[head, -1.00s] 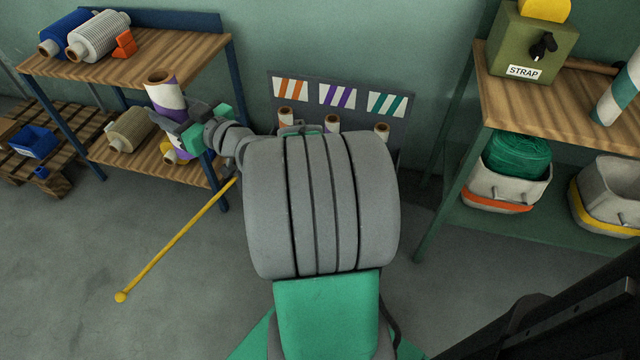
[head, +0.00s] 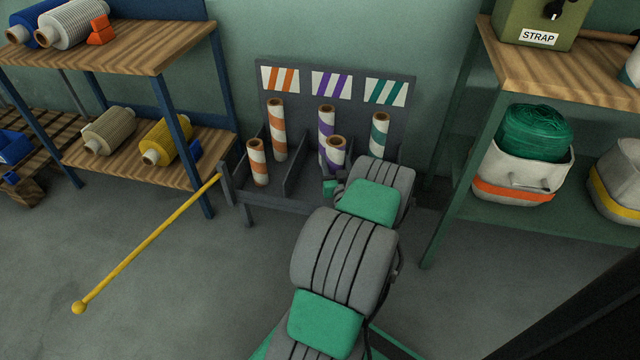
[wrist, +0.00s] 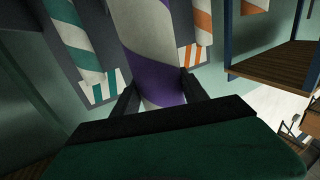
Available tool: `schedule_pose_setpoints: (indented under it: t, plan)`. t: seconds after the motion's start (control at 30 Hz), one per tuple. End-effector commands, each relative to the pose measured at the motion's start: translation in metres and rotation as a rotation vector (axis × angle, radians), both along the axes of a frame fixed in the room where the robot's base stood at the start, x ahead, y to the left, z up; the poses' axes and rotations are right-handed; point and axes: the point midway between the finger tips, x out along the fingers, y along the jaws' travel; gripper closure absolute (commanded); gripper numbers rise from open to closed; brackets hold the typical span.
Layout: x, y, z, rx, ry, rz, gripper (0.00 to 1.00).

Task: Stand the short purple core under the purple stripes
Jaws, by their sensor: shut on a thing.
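The short purple core (head: 336,148), white with purple spiral stripes, is upright in the middle bay of the dark rack (head: 292,205), in front of a taller purple core (head: 326,120). The purple stripes label (head: 332,84) is on the back panel above them. My gripper (wrist: 158,92) is shut on the short core, one dark finger on each side in the wrist view. In the head view my arm hides most of the gripper and the core's lower end. I cannot tell whether its base touches the rack floor.
Two orange-striped cores (head: 277,128) stand in the left bay, a teal one (head: 379,134) in the right bay. A divider (head: 296,160) separates left and middle bays. A yellow rod (head: 150,243) slants out left. The green workbench (head: 470,160) stands right.

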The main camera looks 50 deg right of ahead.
Motion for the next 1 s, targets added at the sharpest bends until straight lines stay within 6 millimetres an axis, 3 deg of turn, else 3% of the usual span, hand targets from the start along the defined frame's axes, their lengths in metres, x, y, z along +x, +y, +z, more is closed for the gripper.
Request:
schedule_pose_setpoints:
  t: [0.17, 0.37, 0.5, 0.8, 0.9, 1.0]
  plan:
    - [0.032, -0.006, -0.017, -0.003, 0.0, 0.004, 1.0]
    - [0.083, -0.017, -0.04, -0.004, -0.001, 0.006, 1.0]
    - [0.11, -0.024, -0.074, -0.002, 0.001, 0.003, 1.0]
    - [0.137, -0.032, -0.105, -0.001, -0.001, 0.001, 1.0]
    - [0.135, -0.032, -0.127, 0.001, 0.0, -0.002, 1.0]
    - [0.135, -0.032, -0.131, -0.001, -0.002, -0.001, 1.0]
